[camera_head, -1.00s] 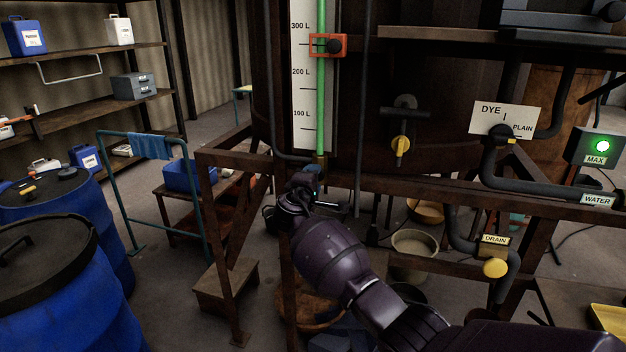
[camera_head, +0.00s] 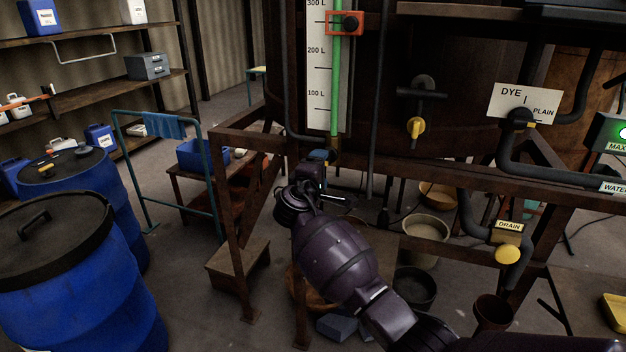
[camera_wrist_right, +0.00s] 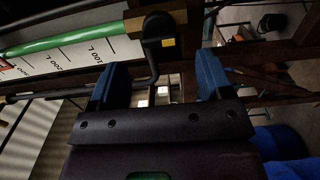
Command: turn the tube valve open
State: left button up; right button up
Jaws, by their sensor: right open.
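The tube valve (camera_head: 334,156) sits at the foot of the green sight tube (camera_head: 335,80), beside the white litre scale. In the right wrist view the valve shows as a brass fitting with a dark rounded part (camera_wrist_right: 157,28), just beyond the fingertips. My right gripper (camera_head: 326,174) is beside and slightly below the valve in the head view, and partly hides it. In the right wrist view my right gripper (camera_wrist_right: 163,65) has its two blue fingers wide apart, with nothing held between them. Whether a finger touches the valve cannot be told. My left gripper is in neither view.
A rusty frame beam (camera_head: 420,185) runs just behind my right gripper. A thin dark pipe (camera_head: 373,90) hangs to the right of the tube. The yellow drain valve (camera_head: 508,254) is lower right. Blue barrels (camera_head: 75,270) stand at left, and a wooden step (camera_head: 238,262) stands below.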

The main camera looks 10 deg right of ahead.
jog(key=shift+v, duration=2.7)
jog(key=a+r+m+t+y, duration=0.1)
jog(key=a+r+t+y, duration=0.1)
jog(key=a+y, duration=0.35)
jog(key=s+d+f+m+g+y, duration=0.1)
jog(key=s+d+f+m, duration=0.2)
jog(key=s+f, duration=0.7)
jog(key=s+d+f+m+g+y, duration=0.2)
jog(key=s+d+f+m, duration=0.1)
jog(key=s+d+f, duration=0.5)
jog(key=s+d+f+m+g+y, duration=0.1)
jog(key=s+d+f, duration=0.4)
jog(key=s+f, duration=0.9)
jog(key=s+m+g, duration=0.1)
jog(key=s+m, duration=0.1)
jog(key=s, duration=0.4)
jog(key=shift+s+d, duration=0.15)
jog(key=shift+d, duration=0.2)
